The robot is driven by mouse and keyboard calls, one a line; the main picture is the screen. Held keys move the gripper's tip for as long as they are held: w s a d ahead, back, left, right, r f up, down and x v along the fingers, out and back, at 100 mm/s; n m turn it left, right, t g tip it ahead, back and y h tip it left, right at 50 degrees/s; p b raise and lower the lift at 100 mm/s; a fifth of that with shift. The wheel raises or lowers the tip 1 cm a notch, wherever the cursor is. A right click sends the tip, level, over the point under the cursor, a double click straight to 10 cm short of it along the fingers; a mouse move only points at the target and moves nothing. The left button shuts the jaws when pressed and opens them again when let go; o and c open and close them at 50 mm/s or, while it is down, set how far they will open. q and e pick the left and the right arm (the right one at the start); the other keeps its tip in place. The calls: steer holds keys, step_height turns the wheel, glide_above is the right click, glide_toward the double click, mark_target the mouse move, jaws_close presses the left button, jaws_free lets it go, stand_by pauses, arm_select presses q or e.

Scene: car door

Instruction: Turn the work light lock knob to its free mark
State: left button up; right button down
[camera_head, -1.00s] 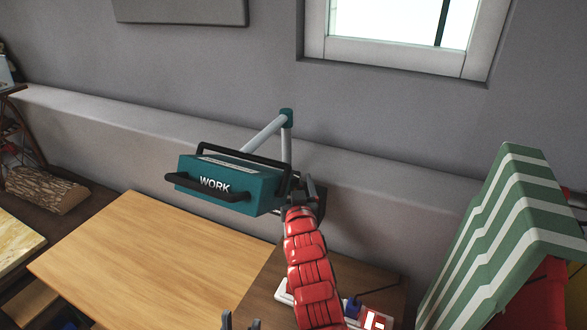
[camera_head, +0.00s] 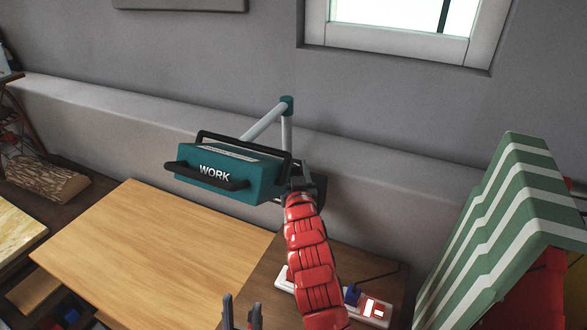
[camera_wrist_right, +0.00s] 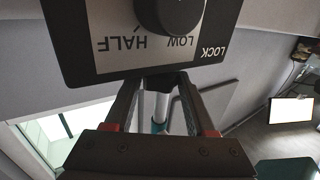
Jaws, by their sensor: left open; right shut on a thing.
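The teal work light (camera_head: 226,178), marked WORK and with black handles, hangs on a jointed grey arm. In the right wrist view its control panel (camera_wrist_right: 82,58) is close, with a round black dial (camera_wrist_right: 168,10) and upside-down HALF, LOW and LOCK marks. No free mark is readable. In the head view my red right arm reaches the lamp's right side. My left gripper (camera_head: 242,305) is open and empty at the bottom edge, apart from the lamp.
A wooden board (camera_head: 150,240) lies below the lamp. A power strip (camera_head: 372,310) with a blue plug sits right of my right arm. A green-and-white striped object (camera_head: 500,225) stands at right, a log (camera_head: 45,182) at left. The wall (camera_head: 400,130) is close behind.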

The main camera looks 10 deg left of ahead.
steer(key=p, duration=0.1)
steer(key=n+y+p, duration=0.1)
steer(key=p, duration=0.1)
steer(key=shift+d+r+g+y, duration=0.15)
steer(key=shift+r+g+y, duration=0.15)
steer(key=shift+g, duration=0.1)
steer(key=shift+f+n+y, duration=0.25)
steer(key=shift+n+y, duration=0.05)
steer(key=shift+f+g+y, duration=0.15)
steer(key=shift+g+y, duration=0.15)
steer(key=shift+w+n+g+y+b, duration=0.1)
steer(key=shift+n+g+y+b, duration=0.3)
steer(key=shift+n+y+b, duration=0.3)
steer(key=shift+c, duration=1.1)
jaws_free()
steer(key=shift+d, duration=0.1)
